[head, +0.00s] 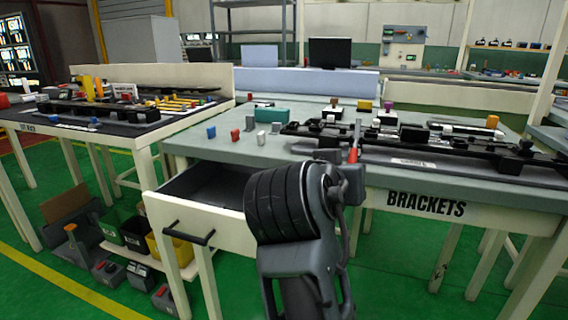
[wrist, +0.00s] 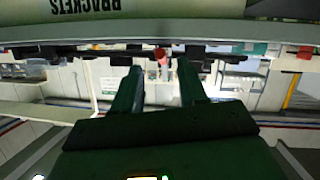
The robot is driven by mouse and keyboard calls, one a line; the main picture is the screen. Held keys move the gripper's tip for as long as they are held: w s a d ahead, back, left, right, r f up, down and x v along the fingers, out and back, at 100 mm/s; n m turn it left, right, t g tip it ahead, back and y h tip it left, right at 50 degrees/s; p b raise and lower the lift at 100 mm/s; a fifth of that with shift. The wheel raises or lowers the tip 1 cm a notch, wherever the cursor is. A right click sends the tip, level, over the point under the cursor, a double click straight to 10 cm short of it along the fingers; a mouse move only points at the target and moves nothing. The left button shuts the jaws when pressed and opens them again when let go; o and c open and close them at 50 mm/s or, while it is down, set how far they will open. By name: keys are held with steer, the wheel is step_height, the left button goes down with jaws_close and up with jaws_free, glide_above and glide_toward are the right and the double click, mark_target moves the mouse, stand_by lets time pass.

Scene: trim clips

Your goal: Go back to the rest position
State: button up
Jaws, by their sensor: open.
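My gripper (wrist: 160,72) shows in the wrist view with its two dark fingers apart and nothing held between them. A small red piece (wrist: 160,53) shows beyond the fingertips. In the head view my arm rises at the front of the bracket table (head: 400,182), and its bulky dark links hide most of the gripper. Small clips stand on the table top left of the arm: a blue one (head: 211,132), a red one (head: 235,135) and a white one (head: 261,137). A red piece (head: 353,155) shows beside the arm's end.
A drawer (head: 188,226) stands open below the table's left part, beside my arm. Dark fixtures (head: 440,150) cover the table's right part. Another table (head: 110,133) stands at the left, with bins (head: 125,230) below it. Green floor (head: 410,265) is clear at the front right.

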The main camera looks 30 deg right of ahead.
steer(key=s+a+f+n+t+y, duration=0.1)
steer(key=s+f+n+t+y, duration=0.25)
steer(key=f+n, duration=0.3)
steer(key=s+f+n+t+y, duration=0.3)
steer(key=f+n+t, duration=0.2)
steer(key=f+n, duration=0.15)
steer(key=s+a+f+y, duration=0.2)
steer(key=s+a, duration=0.1)
steer(key=s, duration=0.4)
steer(key=s+a+f+y, duration=0.2)
steer(key=s+a+f, duration=0.1)
steer(key=s, duration=0.5)
steer(key=s+a+f+y, duration=0.2)
steer(key=s+a+y, duration=0.1)
steer(key=s, duration=0.4)
steer(key=s+a+r+m+h, duration=0.1)
steer(key=s+a+r+m, duration=0.15)
steer(key=s, duration=0.35)
step_height(320, 180, up, 15)
steer(key=p, duration=1.5)
steer(key=shift+d+m+g+p, duration=0.35)
steer(key=shift+m+g, duration=0.1)
steer(key=shift+w, duration=0.1)
